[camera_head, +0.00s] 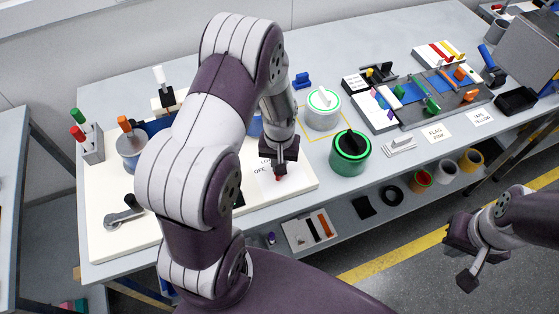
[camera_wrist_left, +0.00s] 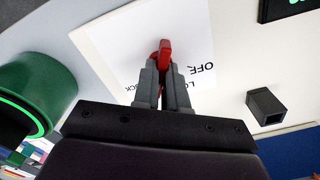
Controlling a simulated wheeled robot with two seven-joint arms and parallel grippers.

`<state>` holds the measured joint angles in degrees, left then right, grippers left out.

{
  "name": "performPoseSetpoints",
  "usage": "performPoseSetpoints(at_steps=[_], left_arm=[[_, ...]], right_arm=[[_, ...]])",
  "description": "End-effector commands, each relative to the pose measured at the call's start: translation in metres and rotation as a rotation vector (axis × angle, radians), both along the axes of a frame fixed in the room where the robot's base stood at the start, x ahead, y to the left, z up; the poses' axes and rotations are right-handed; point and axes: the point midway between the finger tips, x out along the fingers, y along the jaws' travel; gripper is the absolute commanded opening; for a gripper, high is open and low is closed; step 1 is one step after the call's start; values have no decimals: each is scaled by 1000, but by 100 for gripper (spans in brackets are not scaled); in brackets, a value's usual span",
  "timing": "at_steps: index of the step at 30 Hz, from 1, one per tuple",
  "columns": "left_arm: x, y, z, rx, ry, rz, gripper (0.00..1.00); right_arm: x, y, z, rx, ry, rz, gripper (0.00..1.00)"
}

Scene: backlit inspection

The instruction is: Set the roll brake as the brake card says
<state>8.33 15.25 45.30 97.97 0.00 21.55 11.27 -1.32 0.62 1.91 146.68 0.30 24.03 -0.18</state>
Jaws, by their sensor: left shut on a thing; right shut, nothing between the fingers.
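My left gripper (camera_head: 279,172) is shut on a small red handle (camera_wrist_left: 165,48), seen between its fingertips in the left wrist view. The handle stands over a white label (camera_wrist_left: 112,45) on the pale board (camera_head: 305,180); "OFF" and part of "LOCK" can be read, and the rest is hidden. I cannot tell which mark the handle points at. My right gripper (camera_head: 466,262) is shut and empty, out over the floor at the lower right. I cannot make out a brake card for certain; two cards at the bench front read "FLAG PINK" (camera_head: 437,134) and apparently "TAPE YELLOW" (camera_head: 480,117).
A green drum (camera_head: 350,160) stands close right of the board, with a white drum (camera_head: 322,112) behind it. A crank (camera_head: 124,217) lies on the board's left part. A dark sorting tray (camera_head: 415,112) fills the bench's right. Rolls and cups sit on the lower shelf.

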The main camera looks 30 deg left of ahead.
Motion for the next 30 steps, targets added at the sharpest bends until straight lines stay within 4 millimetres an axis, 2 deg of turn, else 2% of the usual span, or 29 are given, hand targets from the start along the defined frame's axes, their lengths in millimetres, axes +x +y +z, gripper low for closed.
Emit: performPoseSetpoints(at_steps=[12,26,27,29,30], left_arm=[[1,0,1,0,-3,159,0],[1,1,1,1,-4,173,0],[2,1,1,1,-5,173,15],[2,1,1,1,-4,173,34],[1,0,1,1,-4,173,37]], right_arm=[[0,0,5,0,0,0,0],[0,0,5,0,0,0,0],[0,0,5,0,0,0,0],[0,0,5,0,0,0,0],[0,0,5,0,0,0,0]])
